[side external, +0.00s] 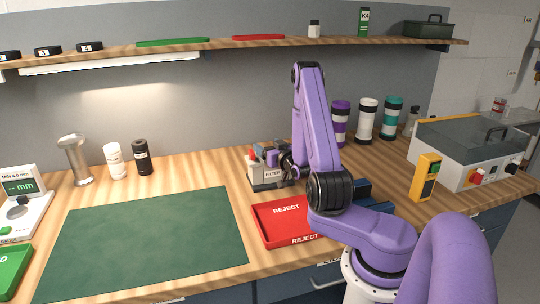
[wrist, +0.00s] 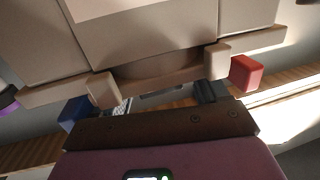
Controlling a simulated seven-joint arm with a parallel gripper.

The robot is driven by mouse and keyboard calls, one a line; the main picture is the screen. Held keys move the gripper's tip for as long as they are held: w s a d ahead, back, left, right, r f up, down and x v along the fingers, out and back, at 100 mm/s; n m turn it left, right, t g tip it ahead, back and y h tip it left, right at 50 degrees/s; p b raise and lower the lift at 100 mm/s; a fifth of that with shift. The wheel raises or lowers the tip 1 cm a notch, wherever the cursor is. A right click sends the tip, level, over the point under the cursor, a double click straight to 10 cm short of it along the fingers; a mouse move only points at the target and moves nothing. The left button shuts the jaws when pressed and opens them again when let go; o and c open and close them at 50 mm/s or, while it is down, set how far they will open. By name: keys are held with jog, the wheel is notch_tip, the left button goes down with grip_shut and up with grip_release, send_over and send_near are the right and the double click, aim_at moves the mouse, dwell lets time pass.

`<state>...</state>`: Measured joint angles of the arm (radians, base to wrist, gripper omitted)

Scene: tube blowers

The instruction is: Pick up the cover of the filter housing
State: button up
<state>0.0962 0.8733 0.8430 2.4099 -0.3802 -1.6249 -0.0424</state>
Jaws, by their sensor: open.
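The filter housing (side external: 270,174) is a small light-grey and beige unit with a FILTER label, standing on the bench behind the red tray. My gripper (side external: 288,160) is at its right side, near its top, and partly hides it. In the wrist view, large beige surfaces of the housing (wrist: 170,40) fill the upper part, with small beige, red and blue blocks along the lower edge. My gripper (wrist: 162,98) is open below them, with nothing visibly held. I cannot clearly tell the cover from the rest of the housing, or whether a finger touches it.
The red REJECT tray (side external: 270,232) lies just in front of the housing. A green mat (side external: 150,240) lies clear to the left. Several tubes or bottles (side external: 368,120) stand behind my arm. A yellow device (side external: 425,177) and a grey machine (side external: 468,152) stand to the right.

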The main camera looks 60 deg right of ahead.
jog(key=shift+w+d, duration=0.2)
jog(key=shift+w, duration=0.15)
jog(key=c, duration=1.1)
jog(key=shift+r, duration=0.1)
